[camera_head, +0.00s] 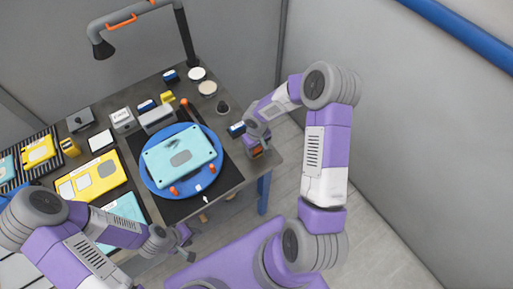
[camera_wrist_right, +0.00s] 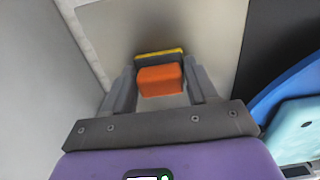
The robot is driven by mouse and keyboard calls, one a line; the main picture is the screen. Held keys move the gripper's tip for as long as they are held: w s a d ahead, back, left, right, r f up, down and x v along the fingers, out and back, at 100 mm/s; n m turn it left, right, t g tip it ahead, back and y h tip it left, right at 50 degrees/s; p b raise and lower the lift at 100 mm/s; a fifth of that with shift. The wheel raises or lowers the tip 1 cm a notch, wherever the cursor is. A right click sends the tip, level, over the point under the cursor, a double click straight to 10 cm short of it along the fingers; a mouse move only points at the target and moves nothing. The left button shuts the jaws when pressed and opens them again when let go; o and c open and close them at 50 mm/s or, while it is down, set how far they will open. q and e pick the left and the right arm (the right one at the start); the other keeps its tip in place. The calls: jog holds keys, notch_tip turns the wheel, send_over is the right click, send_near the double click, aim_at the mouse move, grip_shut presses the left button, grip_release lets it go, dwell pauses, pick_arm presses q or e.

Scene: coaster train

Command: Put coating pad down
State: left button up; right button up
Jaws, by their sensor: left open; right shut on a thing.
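The coating pad shows in the right wrist view as an orange block (camera_wrist_right: 160,82) with a dark, yellow-edged side, between the two fingers of my right gripper (camera_wrist_right: 163,98). In the head view a small orange part of the pad (camera_head: 257,151) shows at my right gripper (camera_head: 256,148), at the right edge of the dark table (camera_head: 232,178). My right gripper is shut on the pad. I cannot tell whether the pad touches the table. My left gripper (camera_head: 184,241) is open and empty, at the table's front edge.
A blue round turntable (camera_head: 150,180) holds a light teal panel (camera_head: 182,158) left of my right gripper. A small blue-and-dark block (camera_head: 237,129) stands close to that gripper. A dark knob (camera_head: 223,107), white round tins (camera_head: 207,88) and a yellow panel (camera_head: 92,180) are also on the table.

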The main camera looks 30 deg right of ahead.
jog(key=o, duration=0.6)
jog(key=shift+f, duration=0.15)
jog(key=shift+c, duration=0.2)
jog(key=o, duration=0.5)
jog(key=shift+c, duration=0.2)
jog(key=shift+r, duration=0.45)
notch_tip(320, 180, up, 12)
jog(key=shift+f+p, duration=0.2)
jog(key=shift+p, duration=0.15)
